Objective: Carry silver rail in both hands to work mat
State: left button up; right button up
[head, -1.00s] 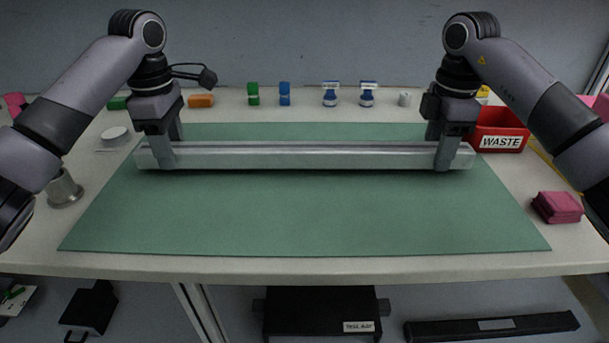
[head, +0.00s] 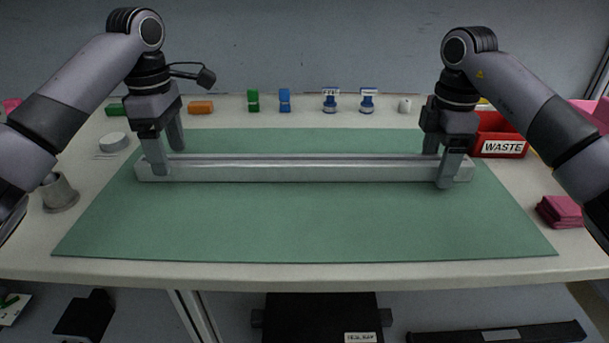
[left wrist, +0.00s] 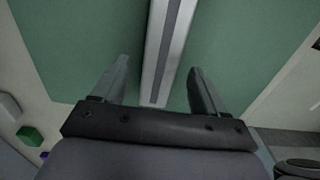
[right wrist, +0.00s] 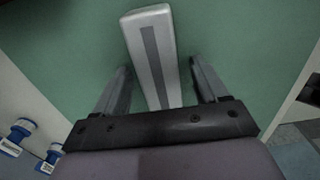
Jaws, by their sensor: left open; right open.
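The silver rail (head: 300,170) lies across the far half of the green work mat (head: 300,222), long side left to right. My left gripper (head: 168,158) is open around the rail near its left end, one finger on each side. In the left wrist view the rail (left wrist: 165,50) runs between the open fingers (left wrist: 158,85), with a gap on both sides. My right gripper (head: 440,170) is open around the rail near its right end. In the right wrist view the rail end (right wrist: 150,40) shows between the spread fingers (right wrist: 160,82), apart from both.
A red waste bin (head: 503,135) stands at the right behind pink cloths (head: 560,211). Stamps (head: 331,100), blue and green blocks (head: 253,101) and an orange block (head: 201,107) line the back. A metal cup (head: 59,192) stands left of the mat. The mat's front half is clear.

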pick_arm(q)
notch_tip(320, 180, up, 10)
pick_arm(e)
notch_tip(320, 180, up, 12)
dwell(0.9)
pick_arm(q)
jog(key=shift+f, duration=0.1)
